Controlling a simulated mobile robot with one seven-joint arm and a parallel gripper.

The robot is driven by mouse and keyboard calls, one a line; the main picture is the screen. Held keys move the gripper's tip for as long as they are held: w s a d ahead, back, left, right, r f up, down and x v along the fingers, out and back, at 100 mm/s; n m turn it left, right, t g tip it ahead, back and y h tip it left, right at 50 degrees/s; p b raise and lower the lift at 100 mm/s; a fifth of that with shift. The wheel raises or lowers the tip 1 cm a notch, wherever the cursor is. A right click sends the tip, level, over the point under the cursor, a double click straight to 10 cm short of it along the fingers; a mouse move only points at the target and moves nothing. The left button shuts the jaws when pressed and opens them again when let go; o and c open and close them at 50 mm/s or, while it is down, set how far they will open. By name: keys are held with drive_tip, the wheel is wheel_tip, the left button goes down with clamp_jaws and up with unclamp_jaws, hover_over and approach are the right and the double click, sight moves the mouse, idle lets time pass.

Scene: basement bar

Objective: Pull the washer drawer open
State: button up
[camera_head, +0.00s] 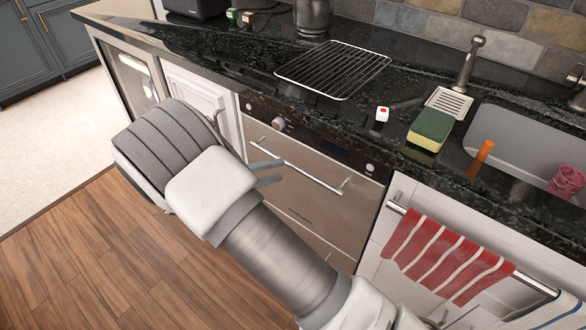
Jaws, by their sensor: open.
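My gripper (268,173) is open and empty, its two fingers pointing right in front of a stainless appliance front (304,202). This front has a long bar handle (310,170) and knobs above it, and it is shut. My fingers show near the left end of that handle; I cannot tell whether they touch it. To its right, a white front (385,228) under the sink also has a bar handle (535,284), with a red-and-white towel (447,258) hung over it. No label shows which front is the washer drawer. My arm hides part of the lower fronts.
The dark countertop (232,62) above holds a wire rack (333,69), a sponge (429,130) and a small white item with a red spot (382,114). A sink (520,130) is at right. Wooden floor (110,255) is clear at lower left.

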sight(293, 165)
drive_tip(key=x, duration=0.6)
drive_tip(key=shift+b, duration=0.4)
clamp_jaws()
idle(0.9)
